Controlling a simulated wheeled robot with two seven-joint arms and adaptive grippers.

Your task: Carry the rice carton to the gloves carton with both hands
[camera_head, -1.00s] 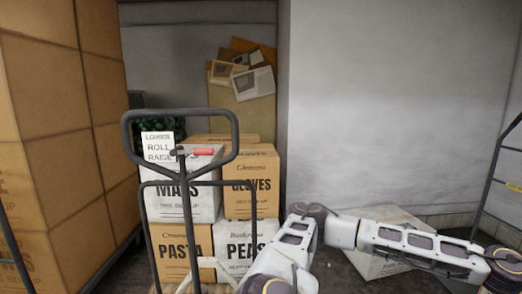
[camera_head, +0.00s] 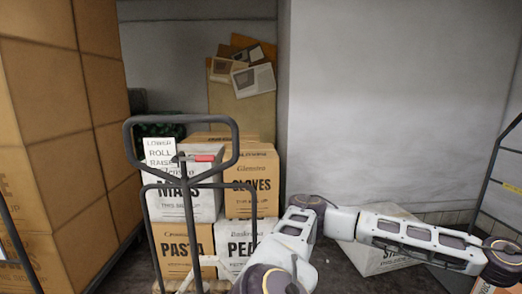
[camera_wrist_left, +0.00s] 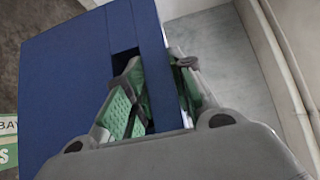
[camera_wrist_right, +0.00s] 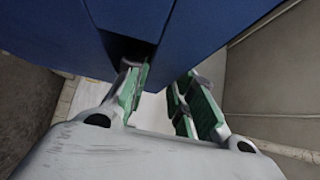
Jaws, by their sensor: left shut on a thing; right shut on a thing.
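The gloves carton (camera_head: 240,200) is tan with black lettering. In the head view it sits on top of a stack, right of a white carton marked MA-. A blue carton fills much of the left wrist view (camera_wrist_left: 85,75) and the right wrist view (camera_wrist_right: 215,35). Its lettering does not show there, so I cannot read whether it is the rice carton. My left gripper (camera_wrist_left: 160,85) is shut on this carton at a slot in its wall. My right gripper (camera_wrist_right: 160,90) is shut on it at another slot. Neither gripper shows in the head view.
A grey cart frame with a handle (camera_head: 232,140) stands in front of the stack. The PASTA carton (camera_head: 178,268) and a white PEA- carton (camera_head: 238,236) form the lower layer. Tall tan cartons (camera_head: 55,130) stand left. A white carton (camera_head: 385,255) lies on the floor behind my arm.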

